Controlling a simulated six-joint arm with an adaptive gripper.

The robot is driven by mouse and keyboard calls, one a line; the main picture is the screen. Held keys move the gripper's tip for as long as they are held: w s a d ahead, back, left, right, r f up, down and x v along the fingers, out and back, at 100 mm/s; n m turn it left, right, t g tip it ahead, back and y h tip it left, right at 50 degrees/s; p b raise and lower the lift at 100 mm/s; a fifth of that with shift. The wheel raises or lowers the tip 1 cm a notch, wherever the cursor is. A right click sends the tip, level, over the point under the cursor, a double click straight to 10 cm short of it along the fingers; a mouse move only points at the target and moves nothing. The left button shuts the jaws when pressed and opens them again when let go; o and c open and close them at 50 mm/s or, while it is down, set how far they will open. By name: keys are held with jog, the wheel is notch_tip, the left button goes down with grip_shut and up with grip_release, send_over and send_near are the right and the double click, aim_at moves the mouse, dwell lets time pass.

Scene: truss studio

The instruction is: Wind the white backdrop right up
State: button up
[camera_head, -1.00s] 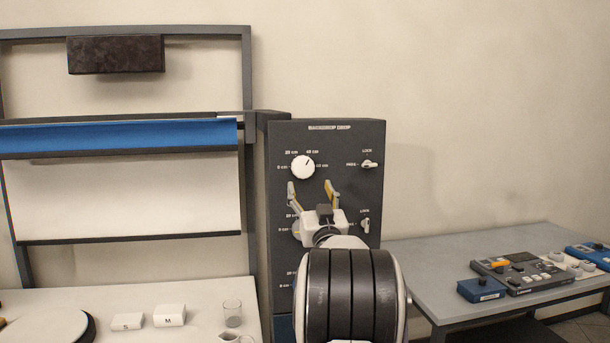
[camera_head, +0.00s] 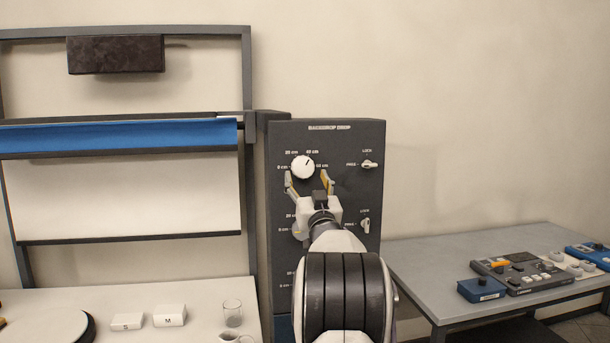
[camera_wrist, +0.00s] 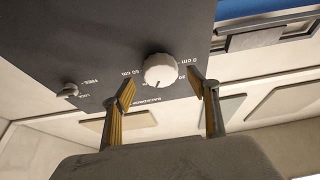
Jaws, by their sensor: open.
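The white backdrop (camera_head: 120,195) hangs well down on the left, with a dark bar along its lower edge. A dark control panel (camera_head: 345,143) headed "BACKDROP DROP" stands to its right. Its top white knob (camera_head: 303,167) has a mark pointing up and right, near 40 cm; it also shows in the wrist view (camera_wrist: 160,71). My gripper (camera_head: 308,180) is open and empty just below this knob. In the wrist view its fingers (camera_wrist: 161,88) are spread either side of the knob, apparently short of it. The middle knob is mostly hidden behind my gripper.
A short blue backdrop (camera_head: 120,136) hangs in front of the white one's top. The upper lock lever (camera_head: 370,164) lies level; the lower one (camera_head: 365,226) stands upright. A glass (camera_head: 232,312) and blocks stand on the left table. A grey table (camera_head: 430,270) with control boxes is right.

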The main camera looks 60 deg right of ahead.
aim_at(303, 167)
jog(key=shift+x, duration=1.4)
jog(key=c, duration=1.1)
